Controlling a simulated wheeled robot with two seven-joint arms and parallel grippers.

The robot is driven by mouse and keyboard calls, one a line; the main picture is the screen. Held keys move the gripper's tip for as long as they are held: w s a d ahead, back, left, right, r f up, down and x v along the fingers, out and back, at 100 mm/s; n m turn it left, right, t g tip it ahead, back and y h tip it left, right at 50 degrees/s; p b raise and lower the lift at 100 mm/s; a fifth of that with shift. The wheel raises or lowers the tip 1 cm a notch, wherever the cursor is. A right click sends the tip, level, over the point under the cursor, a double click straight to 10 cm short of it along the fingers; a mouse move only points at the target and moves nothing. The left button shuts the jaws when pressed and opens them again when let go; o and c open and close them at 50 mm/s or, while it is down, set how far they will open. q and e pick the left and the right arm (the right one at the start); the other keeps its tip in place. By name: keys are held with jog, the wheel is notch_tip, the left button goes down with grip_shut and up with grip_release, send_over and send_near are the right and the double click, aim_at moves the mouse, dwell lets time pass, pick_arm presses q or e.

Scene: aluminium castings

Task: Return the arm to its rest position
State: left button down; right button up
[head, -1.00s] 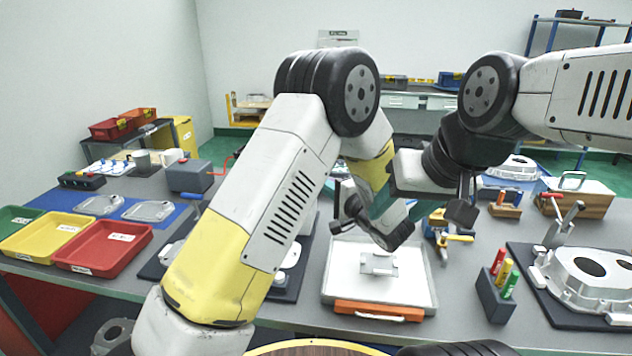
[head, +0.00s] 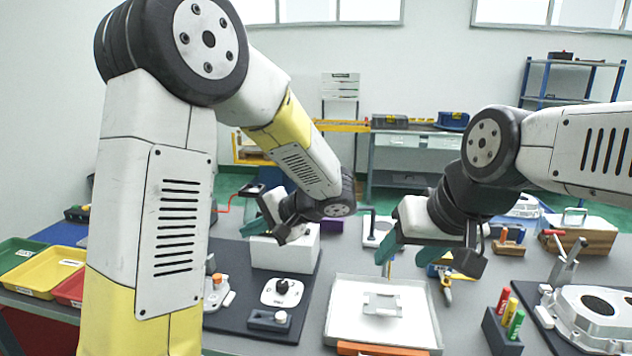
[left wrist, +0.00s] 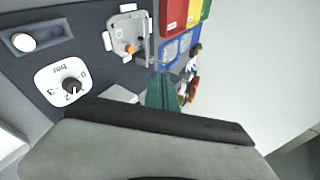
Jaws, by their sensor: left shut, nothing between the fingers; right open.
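My left arm (head: 155,200) comes in large at the left of the head view, bent at a high elbow. My left gripper (head: 262,214) has teal fingers, is shut and empty, and hangs near a white block (head: 286,252) on the dark mat. In the left wrist view its teal finger (left wrist: 164,92) shows over the mat. My right gripper (head: 405,255) is open and empty, with teal fingers, behind the white tray. A small metal part (head: 382,303) lies in the tray (head: 431,318).
The dark mat (head: 238,256) holds a dial (head: 283,293) and a small casting (head: 217,293). Colored bins (head: 42,279) stand at the left, partly behind my arm. Markers (head: 510,318) stand at the right near a large casting (head: 595,315). Another bench (head: 415,140) stands behind.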

pick_arm(q)
jog(key=s+a+n+g+h, duration=0.2)
jog(key=s+a+h, duration=0.15)
jog(key=s, duration=0.35)
jog(key=s+d+r+n+t+h, duration=0.1)
jog(key=s+d+r+h, duration=0.1)
jog(key=s, duration=0.4)
jog(key=s+d+r+n+t+h, duration=0.2)
jog(key=s+r+h, duration=0.3)
jog(key=s+h, duration=0.1)
jog(key=shift+s+h, duration=0.4)
jog(key=shift+h, duration=0.05)
dwell(0.4)
